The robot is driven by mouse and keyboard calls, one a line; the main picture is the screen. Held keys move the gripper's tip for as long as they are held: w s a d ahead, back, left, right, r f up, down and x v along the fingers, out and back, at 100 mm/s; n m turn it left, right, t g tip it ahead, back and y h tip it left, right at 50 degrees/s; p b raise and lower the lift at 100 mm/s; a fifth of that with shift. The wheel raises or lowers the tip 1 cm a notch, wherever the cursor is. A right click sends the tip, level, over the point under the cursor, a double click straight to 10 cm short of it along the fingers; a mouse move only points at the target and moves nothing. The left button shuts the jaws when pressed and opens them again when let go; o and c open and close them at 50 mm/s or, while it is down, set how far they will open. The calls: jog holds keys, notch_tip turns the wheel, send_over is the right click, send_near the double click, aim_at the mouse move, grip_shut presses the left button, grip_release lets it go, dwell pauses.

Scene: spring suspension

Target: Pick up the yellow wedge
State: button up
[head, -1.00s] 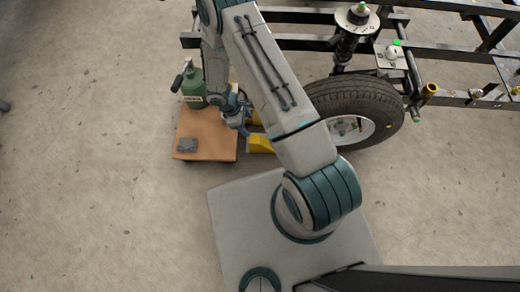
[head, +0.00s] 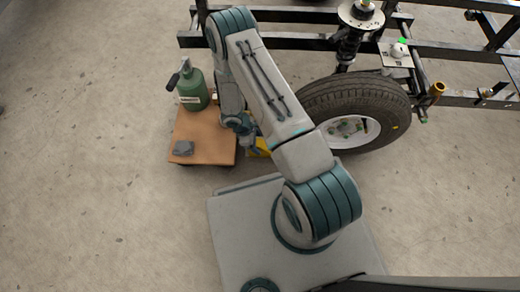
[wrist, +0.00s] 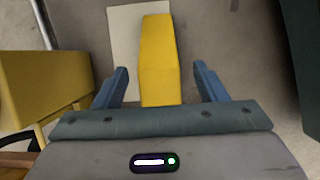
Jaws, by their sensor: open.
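The yellow wedge (wrist: 159,50) lies between the two blue fingers of my gripper (wrist: 160,78) in the wrist view. The fingers are open, with a visible gap on each side of the wedge. In the head view a bit of yellow (head: 260,150) shows beside my gripper (head: 250,138); my arm hides much of that area.
A second yellow object (wrist: 38,85) stands close to the left of my gripper in the wrist view. A pale flat piece (wrist: 124,35) lies by the wedge. A tyre (head: 322,103) stands to the right.

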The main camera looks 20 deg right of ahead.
jog(key=b+x, duration=0.1)
jog(key=x, duration=0.3)
jog(key=shift+b, duration=0.35)
jog(key=shift+w+r, duration=0.1)
jog(key=shift+r, duration=0.05)
jog(key=shift+c, duration=0.3)
jog(key=c, duration=1.3)
jog(key=shift+r, duration=0.1)
